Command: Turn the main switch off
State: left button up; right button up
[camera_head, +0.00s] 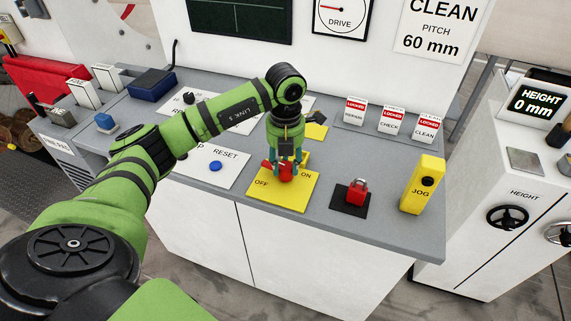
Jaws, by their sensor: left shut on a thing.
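The main switch is a red handle (286,172) on a yellow plate (290,199) marked OFF at the left and ON at the right. My left gripper (286,168) points down over the plate and is shut on the red handle. The fingers hide part of the handle, so its exact angle is hard to tell; a red end sticks out to the left, above OFF. My right gripper is not in view.
A red padlock (357,191) on a black pad stands right of the plate, with a yellow JOG box (423,184) beyond it. A RESET panel (212,168) lies to the left. Several LOCKED tags (391,121) stand behind. The grey worktop's front edge is close.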

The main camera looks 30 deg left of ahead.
aim_at(286, 166)
pick_arm(q)
jog(key=shift+f+n, duration=0.1)
jog(key=shift+n, duration=0.7)
jog(key=o, duration=1.2)
jog(key=shift+c, duration=0.2)
jog(key=shift+r, duration=0.2)
notch_tip(286, 166, up, 12)
jog(key=shift+f, duration=0.2)
